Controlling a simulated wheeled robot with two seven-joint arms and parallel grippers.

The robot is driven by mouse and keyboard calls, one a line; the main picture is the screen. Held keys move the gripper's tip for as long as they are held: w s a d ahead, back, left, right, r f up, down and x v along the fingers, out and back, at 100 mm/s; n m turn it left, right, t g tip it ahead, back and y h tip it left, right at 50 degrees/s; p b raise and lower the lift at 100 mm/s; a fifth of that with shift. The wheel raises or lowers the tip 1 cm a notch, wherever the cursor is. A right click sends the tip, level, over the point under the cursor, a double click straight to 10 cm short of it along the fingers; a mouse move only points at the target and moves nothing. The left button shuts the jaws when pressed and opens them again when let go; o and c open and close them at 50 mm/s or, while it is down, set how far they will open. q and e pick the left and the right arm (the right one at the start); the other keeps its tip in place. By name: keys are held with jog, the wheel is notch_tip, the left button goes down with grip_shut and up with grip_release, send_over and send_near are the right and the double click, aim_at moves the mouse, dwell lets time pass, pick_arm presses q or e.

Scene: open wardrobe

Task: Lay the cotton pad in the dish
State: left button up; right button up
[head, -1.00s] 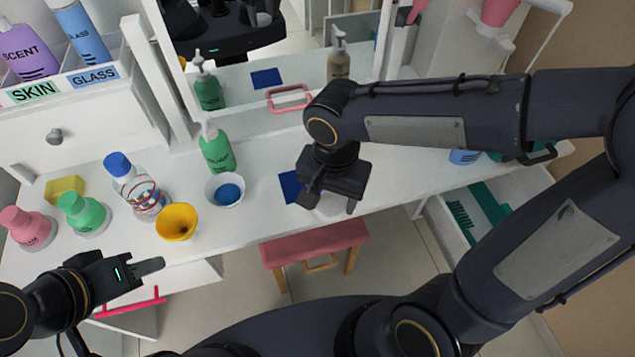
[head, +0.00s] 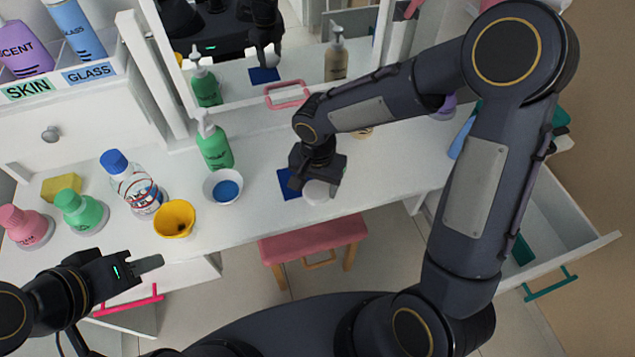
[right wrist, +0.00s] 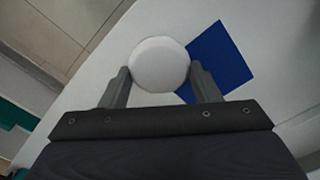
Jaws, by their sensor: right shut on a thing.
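The cotton pad, a white round disc (head: 316,193), is between the fingers of my right gripper (head: 314,186), by the right edge of a blue square. In the right wrist view my right gripper (right wrist: 160,80) has one finger on each side of the white pad (right wrist: 159,62). I cannot tell whether the pad touches the tabletop. The dish (head: 209,192), a small white bowl with a blue inside, stands left of the blue square. My left gripper (head: 150,264) is at lower left, away from the dish; its finger gap is hidden.
The blue square (head: 285,181) lies on the white tabletop (head: 380,175). A green pump bottle (head: 214,147) stands behind the dish, a yellow cup (head: 174,219) to its left, and a clear blue-capped bottle (head: 133,188) beyond. A mirror (head: 235,85) stands behind. A drawer (head: 560,240) is open at right.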

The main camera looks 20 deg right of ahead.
aim_at(318, 188)
jog(key=shift+f, duration=0.2)
jog(key=o, duration=0.9)
jog(key=shift+r, duration=0.1)
jog(key=shift+r, duration=0.45)
notch_tip(318, 188, up, 12)
jog(key=shift+f+p, duration=0.25)
jog(key=shift+p, duration=0.35)
